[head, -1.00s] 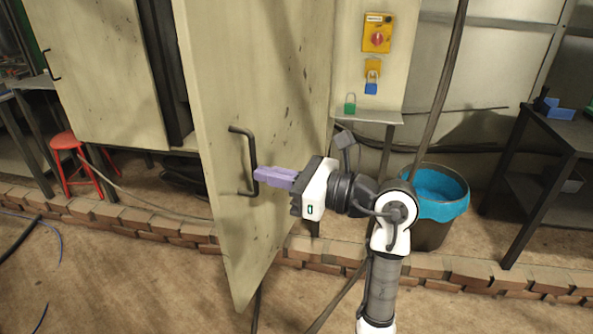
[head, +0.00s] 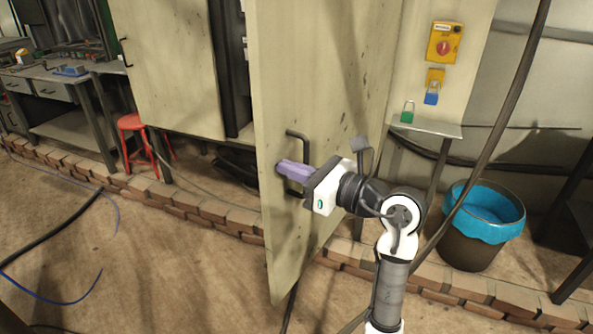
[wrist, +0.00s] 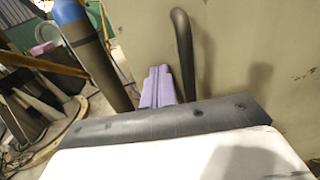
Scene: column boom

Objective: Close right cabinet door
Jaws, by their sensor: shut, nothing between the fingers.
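The right cabinet door (head: 340,75) is a tall beige panel that stands open, swung out from the cabinet. Its black bar handle (head: 305,148) is on the door face near the free edge. It also shows in the wrist view (wrist: 183,45). My gripper (head: 281,168) has purple fingers, shut and empty. In the head view they cross in front of the handle bar, with the tips left of it. In the wrist view the fingers (wrist: 158,88) are just left of the handle. I cannot tell whether they touch the handle or door.
The left cabinet door (head: 170,65) looks closed. A low brick curb (head: 195,208) runs under the cabinet. A red stool (head: 131,124) stands at left, a bin with a blue liner (head: 482,225) at right. A dark cable (head: 500,95) hangs at right. The floor at left is mostly open.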

